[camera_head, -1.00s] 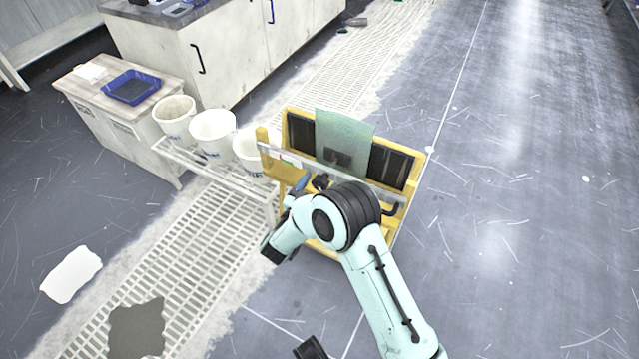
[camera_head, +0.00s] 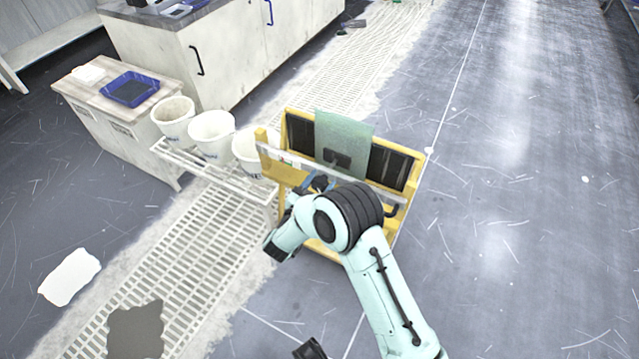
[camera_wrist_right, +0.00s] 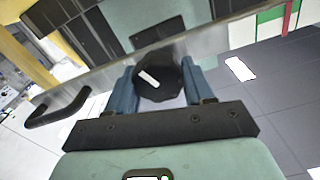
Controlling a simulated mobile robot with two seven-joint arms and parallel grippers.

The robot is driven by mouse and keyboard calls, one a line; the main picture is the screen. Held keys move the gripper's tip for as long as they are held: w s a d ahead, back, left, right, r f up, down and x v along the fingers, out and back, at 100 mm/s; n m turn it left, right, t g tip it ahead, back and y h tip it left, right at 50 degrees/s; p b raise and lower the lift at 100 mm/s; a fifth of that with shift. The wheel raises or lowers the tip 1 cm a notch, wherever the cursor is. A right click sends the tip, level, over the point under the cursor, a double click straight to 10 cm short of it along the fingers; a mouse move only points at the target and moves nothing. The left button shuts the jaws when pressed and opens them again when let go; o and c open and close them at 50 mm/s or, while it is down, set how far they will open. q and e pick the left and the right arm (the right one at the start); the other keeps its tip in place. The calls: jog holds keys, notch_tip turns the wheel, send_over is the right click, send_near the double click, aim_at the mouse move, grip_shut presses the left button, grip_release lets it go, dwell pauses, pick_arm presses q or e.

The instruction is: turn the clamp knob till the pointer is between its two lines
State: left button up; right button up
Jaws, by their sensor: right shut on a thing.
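The clamp knob (camera_wrist_right: 158,79) is black and faceted, with a white pointer mark on its face. In the right wrist view it sits between the blue fingers of my right gripper (camera_wrist_right: 161,84), which is shut on it. The pointer slants from upper left to lower right. I cannot make out the two lines. The knob is in front of a metal bar (camera_wrist_right: 100,82) with a black handle. In the head view my right gripper (camera_head: 320,183) is at the yellow stand (camera_head: 283,176), and my arm hides much there.
A pale green panel (camera_head: 341,136) stands upright in the yellow stand, between dark slatted panels. White buckets (camera_head: 212,135) stand on a rack at its left. A blue tray (camera_head: 131,89) lies on a low cabinet. The floor to the right is mostly open.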

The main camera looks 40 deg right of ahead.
pick_arm(q)
jog(key=shift+w+a+f, duration=0.1)
jog(key=shift+w, duration=0.05)
pick_arm(e)
jog(key=shift+m, duration=0.7)
jog(key=o, duration=1)
pick_arm(q)
jog(key=s, duration=0.1)
jog(key=s+d+r+p, duration=0.1)
jog(key=r, duration=0.1)
jog(key=shift+s+d+g+p, duration=0.25)
jog(key=shift+s+g+p, duration=0.1)
jog(key=shift+s+g, duration=0.05)
pick_arm(e)
jog(key=v, duration=1.3)
jog(key=shift+s+a+f, duration=0.1)
jog(key=shift+s+a, duration=0.05)
jog(key=shift+a, duration=0.1)
